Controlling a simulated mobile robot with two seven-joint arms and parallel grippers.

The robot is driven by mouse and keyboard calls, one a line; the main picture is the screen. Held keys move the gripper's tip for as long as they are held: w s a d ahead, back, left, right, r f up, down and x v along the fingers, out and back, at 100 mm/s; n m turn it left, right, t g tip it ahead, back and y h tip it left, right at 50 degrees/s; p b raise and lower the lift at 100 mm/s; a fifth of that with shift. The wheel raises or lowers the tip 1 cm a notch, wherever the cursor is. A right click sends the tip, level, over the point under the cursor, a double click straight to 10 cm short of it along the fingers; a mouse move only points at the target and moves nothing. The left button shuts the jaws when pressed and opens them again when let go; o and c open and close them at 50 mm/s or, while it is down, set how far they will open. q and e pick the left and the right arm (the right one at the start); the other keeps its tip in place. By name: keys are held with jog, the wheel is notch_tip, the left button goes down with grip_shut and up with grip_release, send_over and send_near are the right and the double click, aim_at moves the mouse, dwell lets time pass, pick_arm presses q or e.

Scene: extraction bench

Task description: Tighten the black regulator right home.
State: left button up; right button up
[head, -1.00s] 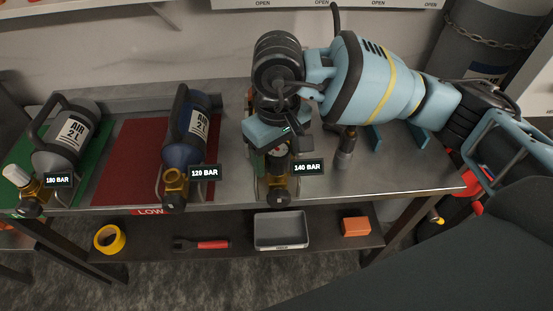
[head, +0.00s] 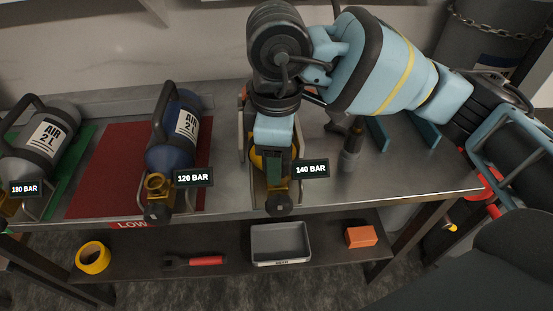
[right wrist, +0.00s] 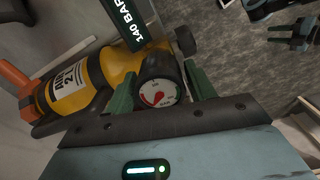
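The black regulator with its round white gauge (right wrist: 158,93) sits at the valve end of a yellow cylinder (right wrist: 108,72) in the right wrist view. The cylinder, tagged 140 BAR, lies on the bench, mostly hidden under my right arm in the head view. My right gripper (head: 274,170) is over the valve end, and its green fingers (right wrist: 160,80) lie on either side of the regulator. Any gap between fingers and regulator is too small to judge, so I cannot tell whether they grip it. The regulator's threads are hidden.
A blue cylinder (head: 173,150) tagged 120 BAR lies on a red mat (head: 100,188). A grey cylinder (head: 45,135) tagged 180 BAR lies on a green mat. A small metal fitting (head: 350,152) stands right of my gripper. A grey tray (head: 281,240) is on the lower shelf.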

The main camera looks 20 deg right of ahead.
jog(key=c, duration=0.7)
pick_arm(q)
jog(key=shift+s+f, duration=0.25)
jog(key=shift+s, duration=0.1)
pick_arm(e)
jog(key=shift+c, duration=0.3)
jog(key=m, duration=0.6)
jog(key=m+p, duration=0.1)
jog(key=m, duration=0.5)
jog(key=shift+m, duration=0.4)
jog(key=m+p, duration=0.2)
jog(key=m, duration=0.4)
jog(key=shift+m, duration=0.4)
jog(key=m+p, duration=0.1)
jog(key=m, duration=0.2)
jog(key=m+p, duration=0.1)
jog(key=m, duration=0.2)
jog(key=shift+m, duration=0.4)
pick_arm(q)
jog(key=w+r, duration=0.3)
jog(key=r, duration=0.3)
jog(key=shift+t, duration=0.4)
pick_arm(e)
jog(key=o, duration=1.1)
jog(key=shift+f, duration=0.1)
